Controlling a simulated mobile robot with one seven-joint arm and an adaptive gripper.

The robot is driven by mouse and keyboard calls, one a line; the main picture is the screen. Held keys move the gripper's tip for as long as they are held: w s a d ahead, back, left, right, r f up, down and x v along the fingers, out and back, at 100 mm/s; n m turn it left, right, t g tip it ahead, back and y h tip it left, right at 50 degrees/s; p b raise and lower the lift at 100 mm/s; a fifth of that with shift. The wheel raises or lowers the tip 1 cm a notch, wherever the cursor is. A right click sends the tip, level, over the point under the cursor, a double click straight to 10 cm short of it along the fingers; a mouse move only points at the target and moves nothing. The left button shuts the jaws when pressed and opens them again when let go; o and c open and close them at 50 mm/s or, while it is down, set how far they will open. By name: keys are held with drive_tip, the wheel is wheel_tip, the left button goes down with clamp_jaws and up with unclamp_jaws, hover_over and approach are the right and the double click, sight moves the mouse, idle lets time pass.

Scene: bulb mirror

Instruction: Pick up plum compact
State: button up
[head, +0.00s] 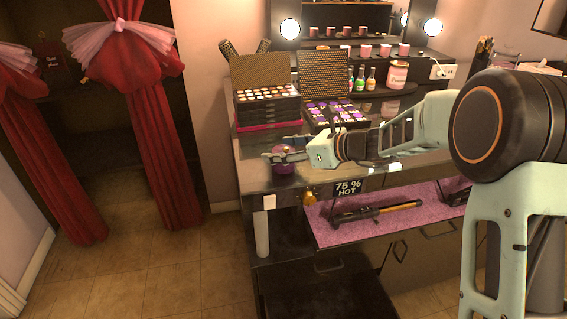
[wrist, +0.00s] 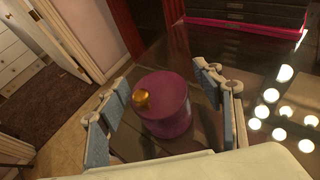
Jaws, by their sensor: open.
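The plum compact (wrist: 168,108) is a round purple container with a small gold knob on it. In the wrist view it stands between the two blue-padded fingers of my gripper (wrist: 160,112). The fingers are spread, with a gap visible on the right side; contact on the left is hard to tell. In the head view the compact (head: 283,169) sits on the dark counter near its front left corner, partly covered by my gripper (head: 287,155). My gripper is open and comes in from the right.
Makeup palettes (head: 268,105) stand behind on the counter (head: 252,178), with a second open palette (head: 335,115) beside them. Bottles and a pink jar (head: 396,75) stand farther back. A curling iron (head: 375,214) lies on a pink surface below. Open floor lies left of the counter.

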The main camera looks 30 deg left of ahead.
drive_tip(key=x, duration=0.4)
drive_tip(key=shift+s+a+f, duration=0.1)
drive_tip(key=shift+a+f, duration=0.2)
drive_tip(key=shift+f, duration=0.1)
drive_tip(key=c, duration=1.6)
drive_tip(key=shift+c, duration=0.3)
